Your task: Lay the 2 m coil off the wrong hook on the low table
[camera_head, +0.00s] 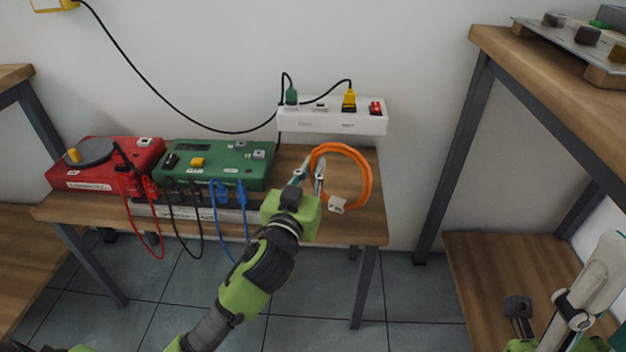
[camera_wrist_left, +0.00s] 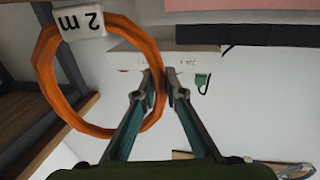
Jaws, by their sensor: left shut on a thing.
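The orange coil (camera_head: 368,185) hangs as an upright ring from my left gripper (camera_head: 309,170), above the right part of the low table (camera_head: 365,228). The jaws are shut on the ring's left side. In the left wrist view, which is upside down, the coil (camera_wrist_left: 45,85) runs between the fingertips (camera_wrist_left: 164,88), and its white tag (camera_wrist_left: 82,20) reads "2 m". In the head view the tag (camera_head: 337,206) is at the ring's bottom; whether it touches the table I cannot tell. My right gripper (camera_head: 605,250) is at the lower right, its jaw gap unclear. No hook is visible.
A red turntable unit (camera_head: 70,178) and a green box (camera_head: 225,165) with red, black and blue leads stand on the low table's left and middle. A white power strip (camera_head: 300,120) with plugs is behind the coil. A taller table (camera_head: 540,75) stands to the right.

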